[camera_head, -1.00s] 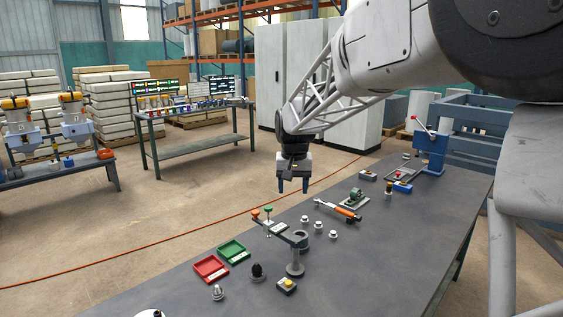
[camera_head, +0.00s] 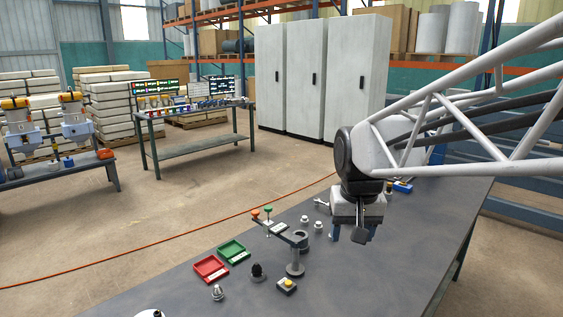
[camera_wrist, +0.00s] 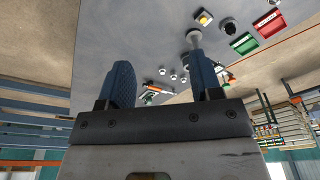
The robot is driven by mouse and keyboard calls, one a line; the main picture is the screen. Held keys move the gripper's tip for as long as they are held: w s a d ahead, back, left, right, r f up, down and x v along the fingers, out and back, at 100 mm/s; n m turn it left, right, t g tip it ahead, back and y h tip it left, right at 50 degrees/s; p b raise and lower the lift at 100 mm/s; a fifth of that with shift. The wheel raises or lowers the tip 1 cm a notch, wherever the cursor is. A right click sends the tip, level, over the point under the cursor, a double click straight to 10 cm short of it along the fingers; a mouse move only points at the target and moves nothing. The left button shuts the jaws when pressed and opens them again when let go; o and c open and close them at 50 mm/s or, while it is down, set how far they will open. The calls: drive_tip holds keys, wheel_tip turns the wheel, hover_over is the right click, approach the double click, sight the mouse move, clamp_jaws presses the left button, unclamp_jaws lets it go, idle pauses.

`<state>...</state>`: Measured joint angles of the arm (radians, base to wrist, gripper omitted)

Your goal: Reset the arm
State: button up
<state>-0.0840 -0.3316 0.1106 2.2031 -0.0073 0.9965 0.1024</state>
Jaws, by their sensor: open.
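My gripper (camera_head: 352,235) hangs over the right part of the dark work table (camera_head: 395,255) in the head view, above the surface and touching nothing that I can see. In the wrist view the two blue fingers of my gripper (camera_wrist: 165,85) are apart with nothing held between them. Small parts on the table show beyond and between the fingers there.
On the table are a red tray (camera_head: 211,269), a green tray (camera_head: 233,251), a grey stand (camera_head: 295,268), a black part (camera_head: 257,272) and a yellow button box (camera_head: 287,285). White cabinets (camera_head: 320,80) stand behind.

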drive_tip(key=s+d+f, duration=0.2)
drive_tip(key=s+f, duration=0.1)
drive_tip(key=s, duration=0.6)
drive_tip(key=s+d+f, duration=0.2)
drive_tip(key=s+f, duration=0.1)
drive_tip(key=s, duration=0.6)
drive_tip(key=shift+s+d+f+t, duration=0.2)
drive_tip(key=shift+s+f+t, duration=0.05)
drive_tip(key=shift+s+t, duration=0.15)
